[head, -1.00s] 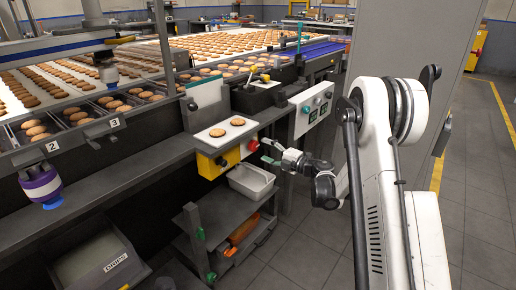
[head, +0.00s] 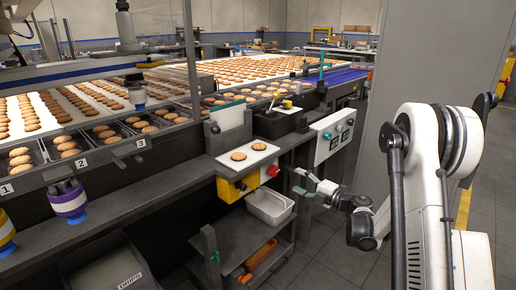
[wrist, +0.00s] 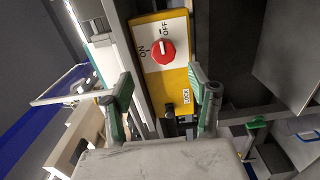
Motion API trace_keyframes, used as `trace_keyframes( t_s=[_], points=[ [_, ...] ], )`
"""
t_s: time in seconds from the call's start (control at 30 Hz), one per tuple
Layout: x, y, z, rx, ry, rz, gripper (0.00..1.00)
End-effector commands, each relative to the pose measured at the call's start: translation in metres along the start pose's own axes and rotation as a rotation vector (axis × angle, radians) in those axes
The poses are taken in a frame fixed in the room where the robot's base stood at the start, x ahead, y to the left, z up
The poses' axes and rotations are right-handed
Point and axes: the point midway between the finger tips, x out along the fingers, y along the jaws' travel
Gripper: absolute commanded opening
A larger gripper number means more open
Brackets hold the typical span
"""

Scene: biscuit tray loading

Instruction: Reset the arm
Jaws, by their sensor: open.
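My gripper (head: 304,182) is in the middle of the head view, at the end of my white arm, in front of the machine's front edge. Its green-tipped fingers are apart and nothing is between them. In the wrist view my gripper (wrist: 164,95) shows its two green-padded fingers spread wide. Beyond them is a yellow switch box (wrist: 172,83) with a red rotary knob (wrist: 163,51) on a plate marked ON and OFF. In the head view the red knob (head: 273,170) is just left of my gripper, with a gap between them.
A white plate (head: 236,164) with two biscuits sits above the switch box (head: 228,192). A grey bin (head: 270,221) is on the shelf below. A control panel (head: 331,134) stands right. Biscuit trays numbered 1 to 3 line the left.

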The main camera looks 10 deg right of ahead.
Motion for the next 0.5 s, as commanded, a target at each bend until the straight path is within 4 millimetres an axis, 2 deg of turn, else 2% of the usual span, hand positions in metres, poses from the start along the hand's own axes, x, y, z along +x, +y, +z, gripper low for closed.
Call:
trace_keyframes(
  t_s=[0.17, 0.3, 0.5],
  points=[
    [0.004, 0.049, 0.003, 0.04, -0.073, 0.062, 0.56],
    [0.004, 0.109, 0.006, 0.108, -0.176, 0.14, 0.56],
    [-0.008, 0.18, 0.008, 0.228, -0.328, 0.235, 0.56]
  ],
)
